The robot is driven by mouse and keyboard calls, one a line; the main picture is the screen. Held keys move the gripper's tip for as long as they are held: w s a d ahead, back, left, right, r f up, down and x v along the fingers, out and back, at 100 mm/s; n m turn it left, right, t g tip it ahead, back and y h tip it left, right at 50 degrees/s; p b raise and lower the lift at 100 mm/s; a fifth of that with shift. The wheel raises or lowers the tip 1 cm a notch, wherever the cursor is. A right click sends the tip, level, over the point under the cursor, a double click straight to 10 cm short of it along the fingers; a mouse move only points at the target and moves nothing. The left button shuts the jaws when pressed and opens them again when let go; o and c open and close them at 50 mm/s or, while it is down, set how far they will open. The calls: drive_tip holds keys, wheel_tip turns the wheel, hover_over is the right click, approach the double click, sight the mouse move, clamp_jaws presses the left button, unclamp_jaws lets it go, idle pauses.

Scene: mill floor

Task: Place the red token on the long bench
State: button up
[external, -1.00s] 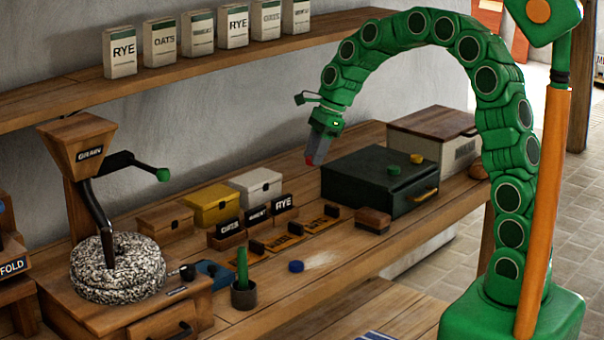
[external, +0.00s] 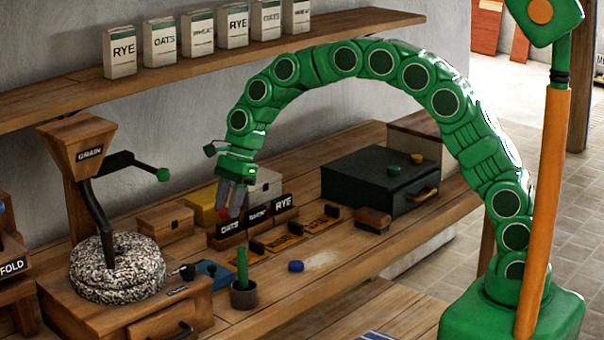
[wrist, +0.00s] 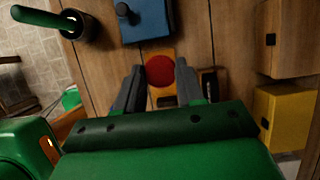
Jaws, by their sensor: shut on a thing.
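The red token (external: 223,213) is held at the tips of my gripper (external: 232,210), above the back part of the long bench (external: 340,262). In the wrist view the round red token (wrist: 160,70) shows between the two grey fingertips. My gripper is shut on it and points down, near the labelled OATS holder (external: 230,228). It partly hides the yellow box (external: 200,206) and the white box behind it.
A blue token (external: 296,266) lies on the bench beside a pale powder patch. A cup with a green stick (external: 243,292), a blue pad (external: 213,273) and a grain mill (external: 118,268) stand to the left. A dark box (external: 362,185) carries green and yellow tokens.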

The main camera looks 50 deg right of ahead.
drive_tip(key=shift+w+a+f, duration=0.25)
drive_tip(key=shift+w+a, duration=0.15)
drive_tip(key=w+a+f, duration=0.3)
drive_tip(key=w, duration=0.4)
hover_over(176, 257)
drive_tip(key=s+d, duration=0.2)
drive_tip(key=f, duration=0.4)
drive_tip(key=shift+w+f, duration=0.25)
drive_tip(key=shift+f, duration=0.1)
drive_tip(key=shift+w+a+f, duration=0.2)
drive_tip(key=shift+w+f, duration=0.2)
drive_tip(key=shift+f, duration=0.2)
drive_tip(key=shift+w+a+f, duration=0.15)
drive_tip(key=shift+w+f, duration=0.15)
drive_tip(key=shift+f, duration=1.5)
drive_tip(key=shift+f, duration=0.2)
